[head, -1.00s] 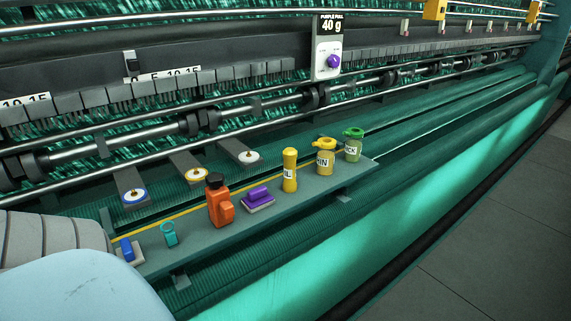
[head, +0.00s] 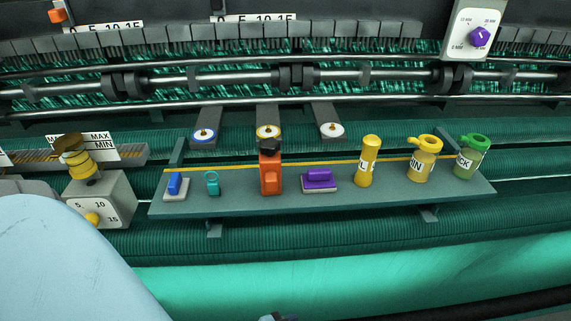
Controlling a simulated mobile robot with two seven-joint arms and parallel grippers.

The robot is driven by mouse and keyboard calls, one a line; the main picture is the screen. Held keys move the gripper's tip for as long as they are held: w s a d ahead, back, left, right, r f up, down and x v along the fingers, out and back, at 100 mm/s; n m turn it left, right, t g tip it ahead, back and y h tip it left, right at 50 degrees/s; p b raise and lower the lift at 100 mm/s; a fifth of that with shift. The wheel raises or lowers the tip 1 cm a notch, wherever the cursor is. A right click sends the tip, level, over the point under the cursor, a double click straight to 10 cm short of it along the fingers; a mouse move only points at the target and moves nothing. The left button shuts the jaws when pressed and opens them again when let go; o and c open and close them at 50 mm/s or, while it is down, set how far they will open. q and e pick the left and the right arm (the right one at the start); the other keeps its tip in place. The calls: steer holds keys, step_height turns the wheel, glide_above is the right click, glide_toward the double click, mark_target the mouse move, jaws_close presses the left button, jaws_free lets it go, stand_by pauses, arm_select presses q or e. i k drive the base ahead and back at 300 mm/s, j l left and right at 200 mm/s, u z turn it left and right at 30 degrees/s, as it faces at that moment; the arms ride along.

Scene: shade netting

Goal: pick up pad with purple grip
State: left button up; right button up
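The pad with the purple grip (head: 318,177) sits flat on a narrow grey-green shelf (head: 240,204) near the middle of the head view. Its purple handle lies on top of a thin pale base. It stands between an orange bottle (head: 270,178) with a black cap and a yellow cylinder (head: 367,163), apart from both. Neither gripper can be made out. A pale blue part of my arm fills the lower left. A small dark and pale piece shows at the bottom edge, too cut off to identify.
A blue-grip pad (head: 174,185) and a teal ring-topped item (head: 212,183) stand on the shelf's left. A yellow pot (head: 423,160) and a green pot (head: 470,158) stand on its right. A grey dial box (head: 103,200) is left of the shelf. Machine bars run behind; green netting lies in front.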

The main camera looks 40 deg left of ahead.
mark_target(316, 180)
steer(key=i+l+u, duration=0.15)
steer(key=u, duration=0.25)
steer(key=i+l+u, duration=0.1)
steer(key=l+u, duration=0.65)
steer(key=i+j, duration=0.05)
steer(key=j, duration=0.05)
